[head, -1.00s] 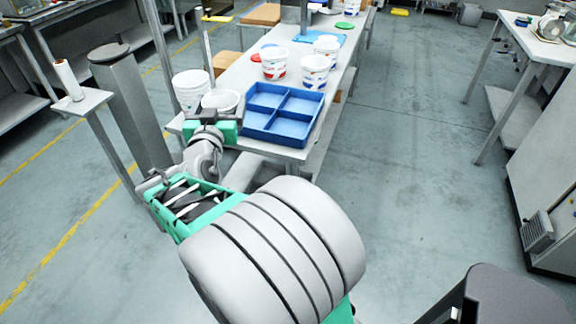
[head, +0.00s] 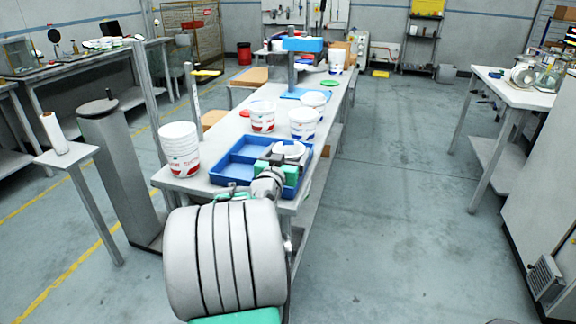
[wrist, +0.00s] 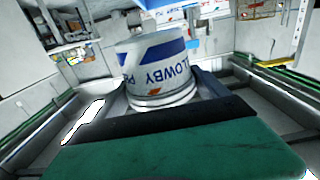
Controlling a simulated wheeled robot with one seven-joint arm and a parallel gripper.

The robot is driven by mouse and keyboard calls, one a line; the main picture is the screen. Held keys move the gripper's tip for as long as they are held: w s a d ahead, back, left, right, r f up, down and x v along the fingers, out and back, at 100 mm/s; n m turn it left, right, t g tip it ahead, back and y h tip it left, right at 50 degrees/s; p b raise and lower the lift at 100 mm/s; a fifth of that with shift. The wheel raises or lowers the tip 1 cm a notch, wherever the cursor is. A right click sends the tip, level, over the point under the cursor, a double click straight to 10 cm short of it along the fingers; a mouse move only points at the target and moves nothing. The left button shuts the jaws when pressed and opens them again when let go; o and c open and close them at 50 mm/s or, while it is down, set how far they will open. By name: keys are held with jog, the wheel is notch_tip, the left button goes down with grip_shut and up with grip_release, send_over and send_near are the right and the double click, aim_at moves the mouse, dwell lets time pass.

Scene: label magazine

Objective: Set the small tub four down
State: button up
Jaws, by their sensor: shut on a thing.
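My gripper (head: 283,166) is shut on a small white tub (head: 288,149), which is over the right part of the blue divided tray (head: 228,172). In the wrist view the tub (wrist: 157,68) sits between the fingers, with a blue and white label whose lettering is upside down. The arm and gripper hide the tray's front right compartment, and I cannot tell whether the tub touches the tray. The left compartments that I see are empty.
A white tub (head: 179,148) stands at the table's left edge. Behind the tray are a red-labelled tub (head: 262,117), a blue-labelled tub (head: 304,125) and another tub (head: 314,100). A blue stand (head: 293,92) is farther back.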

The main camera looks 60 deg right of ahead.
jog(key=f, duration=0.3)
jog(key=d+f, duration=0.1)
jog(key=shift+w+d+f, duration=0.1)
jog(key=shift+w+f, duration=0.15)
jog(key=shift+f+b, duration=0.3)
jog(key=shift+b, duration=0.3)
jog(key=shift+f+b, duration=0.3)
jog(key=shift+b, duration=0.15)
jog(key=o, duration=1.2)
